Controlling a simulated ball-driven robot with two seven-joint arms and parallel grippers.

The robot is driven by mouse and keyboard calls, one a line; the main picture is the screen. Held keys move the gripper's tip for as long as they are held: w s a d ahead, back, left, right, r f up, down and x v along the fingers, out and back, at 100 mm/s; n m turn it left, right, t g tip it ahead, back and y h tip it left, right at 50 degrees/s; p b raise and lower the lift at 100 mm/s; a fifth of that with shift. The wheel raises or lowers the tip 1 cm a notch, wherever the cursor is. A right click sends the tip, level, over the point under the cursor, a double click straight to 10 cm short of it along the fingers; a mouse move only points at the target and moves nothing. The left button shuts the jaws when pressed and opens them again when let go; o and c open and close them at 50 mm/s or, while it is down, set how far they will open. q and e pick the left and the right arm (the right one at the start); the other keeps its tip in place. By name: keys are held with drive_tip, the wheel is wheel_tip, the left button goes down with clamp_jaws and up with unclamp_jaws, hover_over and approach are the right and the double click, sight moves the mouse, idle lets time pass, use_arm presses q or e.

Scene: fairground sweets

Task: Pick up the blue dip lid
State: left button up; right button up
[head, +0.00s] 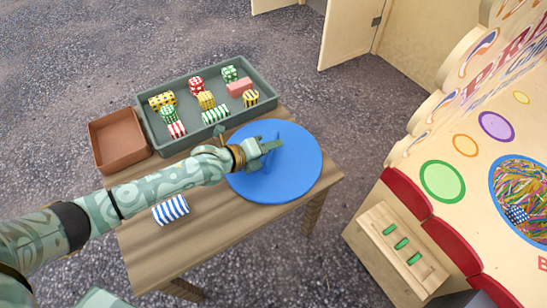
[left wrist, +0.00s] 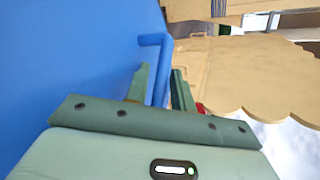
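The blue dip lid (head: 298,172) is a large flat blue disc over the right end of the wooden table in the head view. It fills the left of the left wrist view (left wrist: 70,50), where a bent blue rod handle (left wrist: 160,65) stands out from it. My left gripper (head: 279,145) is over the middle of the lid. In the left wrist view, its two green fingers (left wrist: 160,88) sit close on both sides of the handle, with no clear gap, so it looks shut on it. I cannot tell what is under the lid. My right gripper is not in view.
A grey-green tray (head: 145,122) with several striped and dotted sweets stands behind the lid. A brown box (head: 117,140) is left of it. A blue-striped sweet (head: 170,209) lies on the table (head: 195,240) below my arm. A fairground stall (head: 415,190) stands at the right.

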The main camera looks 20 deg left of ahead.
use_arm(q)
drive_tip(key=shift+w+d, duration=0.15)
drive_tip(key=shift+w, duration=0.05)
clamp_jaws()
drive_tip(key=shift+r, duration=0.1)
